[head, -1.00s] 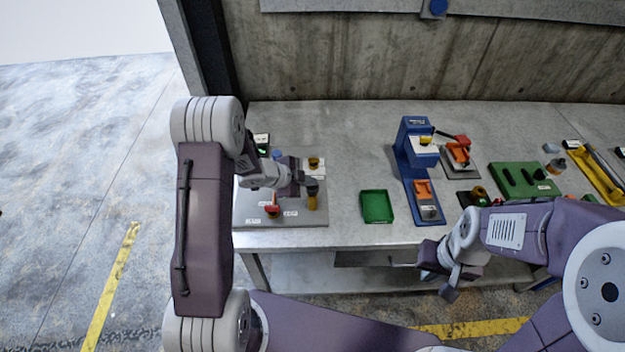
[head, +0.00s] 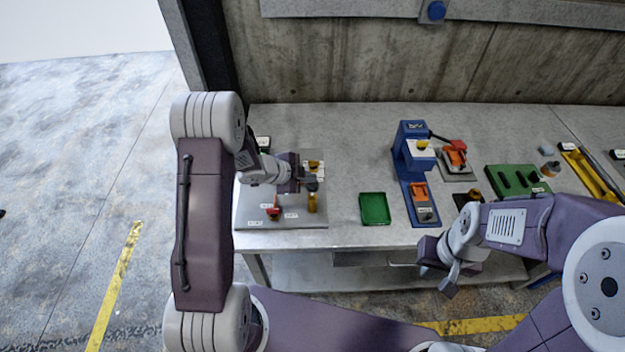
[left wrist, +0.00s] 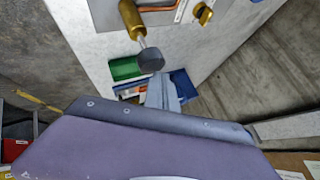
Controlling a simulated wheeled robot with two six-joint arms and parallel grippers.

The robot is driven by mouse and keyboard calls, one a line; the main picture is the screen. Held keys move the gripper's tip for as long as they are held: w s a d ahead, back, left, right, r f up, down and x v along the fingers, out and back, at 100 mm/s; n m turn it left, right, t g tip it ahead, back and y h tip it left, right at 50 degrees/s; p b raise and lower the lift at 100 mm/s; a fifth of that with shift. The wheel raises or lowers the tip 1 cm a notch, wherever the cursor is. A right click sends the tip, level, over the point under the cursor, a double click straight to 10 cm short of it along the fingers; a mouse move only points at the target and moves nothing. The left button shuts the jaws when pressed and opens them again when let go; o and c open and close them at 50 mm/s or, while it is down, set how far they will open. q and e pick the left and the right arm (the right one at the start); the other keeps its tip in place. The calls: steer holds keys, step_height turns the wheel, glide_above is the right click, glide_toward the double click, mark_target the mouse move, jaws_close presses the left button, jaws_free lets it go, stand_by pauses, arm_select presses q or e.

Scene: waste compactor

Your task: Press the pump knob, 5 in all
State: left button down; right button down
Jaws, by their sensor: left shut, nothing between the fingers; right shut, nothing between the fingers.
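The pump is a brass cylinder (head: 312,204) on the grey panel (head: 250,213) at the left of the bench. Its dark round knob (head: 311,184) is above it. In the left wrist view a bare metal rod shows between the brass cylinder (left wrist: 132,18) and the knob (left wrist: 151,60), so the knob stands out from the cylinder. My left gripper (head: 304,174) is shut and empty, close above the knob. Its fingertips (left wrist: 160,80) appear right at the knob; I cannot tell whether they touch. My right gripper (head: 447,284) is shut and empty in front of the bench edge.
A red-topped control (head: 274,212) and a yellow knob (head: 314,164) share the panel with the pump. A green tray (head: 375,208) and a blue press (head: 413,160) stand to the right. Bare bench lies between the panel and the tray.

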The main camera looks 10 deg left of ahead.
mark_target(310, 185)
arm_select(q)
steer(key=shift+r, duration=0.35)
steer(key=shift+r, duration=0.1)
step_height(310, 185, up, 5)
steer(key=p, duration=0.5)
stand_by(2.2)
